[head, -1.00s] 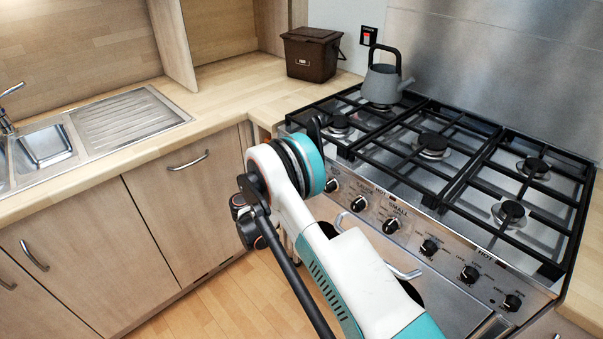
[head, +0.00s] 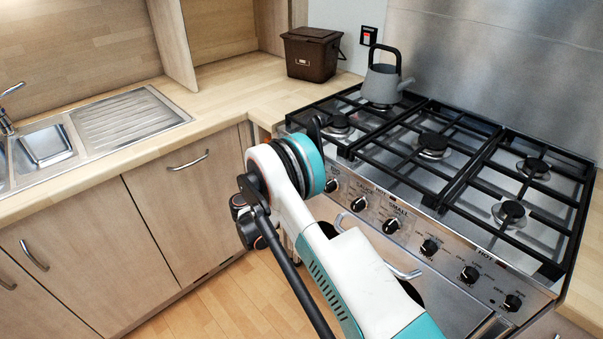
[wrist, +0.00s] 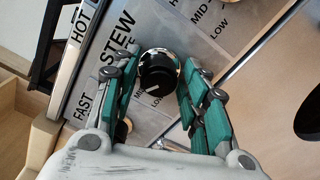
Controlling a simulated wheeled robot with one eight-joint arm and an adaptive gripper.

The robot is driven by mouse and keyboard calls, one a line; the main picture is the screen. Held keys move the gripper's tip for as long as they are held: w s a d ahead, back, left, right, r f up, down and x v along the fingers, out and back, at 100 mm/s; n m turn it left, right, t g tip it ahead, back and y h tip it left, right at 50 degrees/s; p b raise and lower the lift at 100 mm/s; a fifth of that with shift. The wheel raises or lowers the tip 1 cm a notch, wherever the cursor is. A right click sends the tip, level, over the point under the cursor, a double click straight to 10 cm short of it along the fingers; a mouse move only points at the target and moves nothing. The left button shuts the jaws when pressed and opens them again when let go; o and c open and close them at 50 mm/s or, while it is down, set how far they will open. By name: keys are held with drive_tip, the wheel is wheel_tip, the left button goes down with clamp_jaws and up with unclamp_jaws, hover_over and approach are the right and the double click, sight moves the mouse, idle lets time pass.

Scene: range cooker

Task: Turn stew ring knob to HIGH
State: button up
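The stew ring knob (wrist: 158,74) is a round black knob with a bright metal ring, next to the word STEW in the wrist view. A light pointer mark shows at its lower edge, near the MID and LOW labels; its exact setting is hard to read. My gripper (wrist: 160,62) has its green-padded fingers apart, one on each side of the knob. The knob sits between the fingertips; I cannot tell whether they touch it. In the head view my arm hides the stew knob and most of the gripper.
The cooker's front panel (head: 450,258) carries several other black knobs to the right. A grey kettle (head: 382,84) stands on the back left of the hob. A brown bin (head: 311,55) is on the counter. An oven handle (head: 402,272) sticks out below the panel.

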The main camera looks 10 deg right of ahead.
idle(0.3)
drive_tip(key=v, duration=1.2)
